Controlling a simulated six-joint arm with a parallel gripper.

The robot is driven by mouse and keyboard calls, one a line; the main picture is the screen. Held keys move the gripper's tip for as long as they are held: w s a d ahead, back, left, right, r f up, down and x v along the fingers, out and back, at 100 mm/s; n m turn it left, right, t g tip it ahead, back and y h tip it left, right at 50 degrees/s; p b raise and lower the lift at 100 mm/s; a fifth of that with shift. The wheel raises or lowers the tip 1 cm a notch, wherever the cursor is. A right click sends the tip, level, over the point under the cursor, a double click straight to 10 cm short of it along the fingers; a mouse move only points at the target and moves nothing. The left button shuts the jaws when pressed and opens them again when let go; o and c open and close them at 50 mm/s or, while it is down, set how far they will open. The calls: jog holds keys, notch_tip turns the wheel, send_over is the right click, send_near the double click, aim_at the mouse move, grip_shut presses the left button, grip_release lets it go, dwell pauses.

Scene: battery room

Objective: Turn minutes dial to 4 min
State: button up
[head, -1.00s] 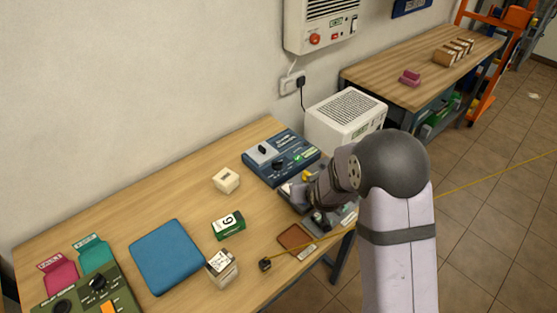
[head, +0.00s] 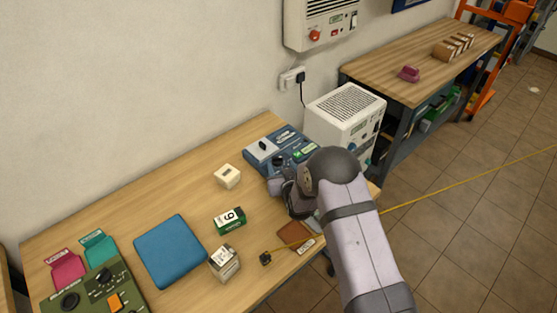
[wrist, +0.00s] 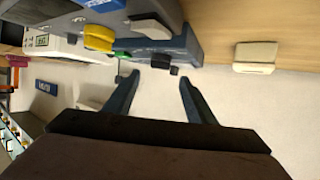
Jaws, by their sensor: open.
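A blue control box (head: 262,151) stands at the back of the near table, with a black knob and a green label on top. An olive-green box (head: 82,301) at the lower left carries dark dials and an orange switch. I cannot read the markings, so I cannot tell which dial is the minutes dial. My gripper (wrist: 159,76) is open and empty. In the wrist view a black knob (wrist: 160,62) shows just beyond the gap between the fingers, with a yellow knob (wrist: 98,38) beside it on a blue-grey box. In the head view my wrist covers the box's front.
A cream block (head: 228,176), a green-and-white block (head: 230,220), a pale box (head: 224,263) and a blue pad (head: 169,250) lie on the table. A white vented unit (head: 345,108) stands behind my arm. Bare wood lies left of the cream block.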

aim_at(277, 158)
jog(key=shift+p+x, duration=0.8)
jog(key=shift+x, duration=2.2)
jog(key=c, duration=1)
